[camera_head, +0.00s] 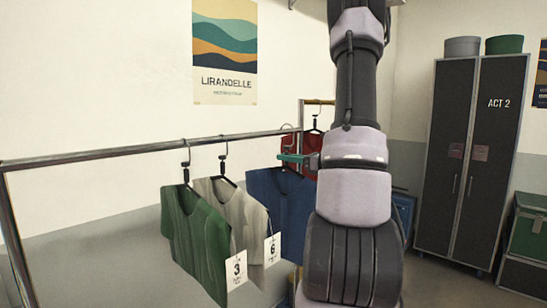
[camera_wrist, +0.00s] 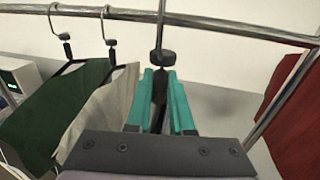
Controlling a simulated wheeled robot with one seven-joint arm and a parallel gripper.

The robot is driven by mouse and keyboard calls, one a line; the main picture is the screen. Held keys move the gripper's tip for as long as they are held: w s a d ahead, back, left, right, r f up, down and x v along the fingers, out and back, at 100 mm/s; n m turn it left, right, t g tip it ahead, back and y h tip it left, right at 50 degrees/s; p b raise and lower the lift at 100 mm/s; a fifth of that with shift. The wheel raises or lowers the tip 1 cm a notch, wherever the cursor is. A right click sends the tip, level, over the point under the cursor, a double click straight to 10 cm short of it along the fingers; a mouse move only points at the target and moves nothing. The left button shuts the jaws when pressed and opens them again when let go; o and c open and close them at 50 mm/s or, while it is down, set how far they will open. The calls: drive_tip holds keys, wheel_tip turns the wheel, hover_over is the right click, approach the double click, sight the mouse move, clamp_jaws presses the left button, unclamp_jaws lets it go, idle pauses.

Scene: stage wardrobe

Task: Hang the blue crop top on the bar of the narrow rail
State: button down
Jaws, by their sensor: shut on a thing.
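The blue crop top (camera_head: 277,205) hangs from a black hanger at the right end of the long metal rail (camera_head: 110,152). My gripper (camera_head: 285,158) has teal fingers and is at the hanger's neck, just below the bar. In the wrist view my gripper (camera_wrist: 159,76) is shut on the hanger (camera_wrist: 161,58), whose hook rises to the bar (camera_wrist: 220,28). I cannot tell whether the hook rests on the bar. The blue cloth is hidden in the wrist view. A second rail (camera_head: 319,102) with a brass-coloured bar stands behind, partly hidden by my arm.
A green top (camera_head: 190,235) and a cream top (camera_head: 233,200), both tagged, hang left of the blue one. A red top (camera_head: 308,145) hangs on the rear rail and also shows in the wrist view (camera_wrist: 290,120). Dark lockers (camera_head: 470,150) stand at right.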

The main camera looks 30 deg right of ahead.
drive_tip(key=shift+s+d+r, duration=0.1)
drive_tip(key=shift+s+r, duration=0.05)
drive_tip(key=shift+s, duration=0.05)
drive_tip(key=shift+w, duration=0.1)
drive_tip(key=shift+w+d+x, duration=0.1)
drive_tip(key=shift+d+x, duration=0.1)
drive_tip(key=shift+x, duration=1.1)
drive_tip(key=shift+w+d+x, duration=0.15)
drive_tip(key=shift+d+x, duration=0.05)
drive_tip(key=shift+x, duration=1.15)
drive_tip(key=shift+w+d+x, duration=0.1)
drive_tip(key=shift+d+x, duration=0.15)
drive_tip(key=shift+x, duration=1.05)
drive_tip(key=shift+a, duration=0.15)
drive_tip(key=w+a+f, duration=0.2)
drive_tip(key=w+a, duration=0.1)
drive_tip(key=w, duration=0.3)
drive_tip(key=shift+w+a+f, duration=0.3)
drive_tip(key=shift+a, duration=0.05)
drive_tip(key=shift+f, duration=0.1)
